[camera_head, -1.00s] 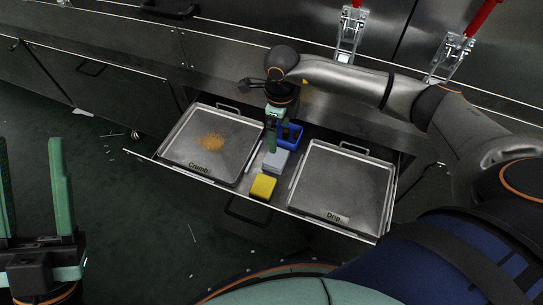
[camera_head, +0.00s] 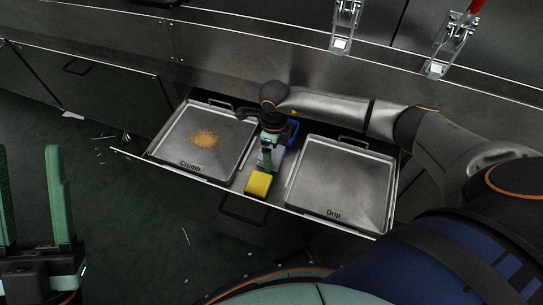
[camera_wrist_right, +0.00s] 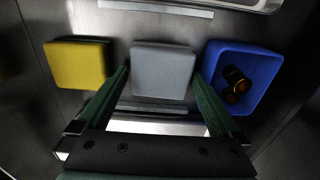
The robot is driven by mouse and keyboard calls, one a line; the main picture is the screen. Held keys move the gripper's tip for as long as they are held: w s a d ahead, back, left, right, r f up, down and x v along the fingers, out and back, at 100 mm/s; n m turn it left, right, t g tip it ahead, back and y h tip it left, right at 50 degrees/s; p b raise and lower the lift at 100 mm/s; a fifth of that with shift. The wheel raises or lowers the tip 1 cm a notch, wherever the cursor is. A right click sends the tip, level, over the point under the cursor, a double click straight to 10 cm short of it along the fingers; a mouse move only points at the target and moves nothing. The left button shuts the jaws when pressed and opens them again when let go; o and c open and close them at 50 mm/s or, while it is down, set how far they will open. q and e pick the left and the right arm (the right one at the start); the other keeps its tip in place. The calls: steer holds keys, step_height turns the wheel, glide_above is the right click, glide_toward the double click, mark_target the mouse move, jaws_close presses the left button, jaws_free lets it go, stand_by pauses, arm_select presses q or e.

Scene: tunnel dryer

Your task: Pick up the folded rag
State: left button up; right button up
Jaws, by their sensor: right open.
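The folded rag (camera_wrist_right: 163,68), a pale grey-blue block, lies in the middle of the open drawer between the two trays. It is partly hidden by my right gripper (camera_head: 268,160) in the head view. In the right wrist view my right gripper (camera_wrist_right: 160,78) is open, with one green finger on each side of the rag; whether they touch it I cannot tell. My left gripper (camera_head: 28,160) is open and empty at the lower left, away from the drawer.
A yellow block (camera_wrist_right: 78,65) and a blue bin (camera_wrist_right: 243,60) with dark round items flank the rag closely. The Crumb tray (camera_head: 172,150) with brown crumbs is on the left, the Drip tray (camera_head: 335,211) on the right. The drawer's front edge (camera_head: 215,188) is nearest me.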

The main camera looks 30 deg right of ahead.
mark_target(274, 154)
steer(key=c, duration=1)
arm_select(q)
steer(key=shift+r, duration=0.1)
arm_select(e)
steer(key=shift+r, duration=0.15)
steer(key=shift+r+p, duration=0.4)
steer(key=shift+r, duration=0.2)
step_height(274, 154, up, 2)
steer(key=shift+s+r+p, duration=0.15)
steer(key=shift+r+p, duration=0.1)
steer(key=shift+p, duration=0.4)
arm_select(q)
step_height(274, 154, up, 5)
steer(key=m+p, duration=0.1)
steer(key=p, duration=0.2)
steer(key=w+a+f+n+y+p, duration=0.1)
steer(key=w+f+n+y, duration=0.3)
steer(key=f+y, duration=0.1)
steer(key=shift+w+f+p, duration=0.2)
steer(key=shift+f+p, duration=0.1)
steer(key=shift+f, duration=0.1)
arm_select(e)
steer(key=s+a+r, duration=0.3)
steer(key=s+r, duration=0.6)
steer(key=s, duration=0.4)
steer(key=shift+s, duration=0.25)
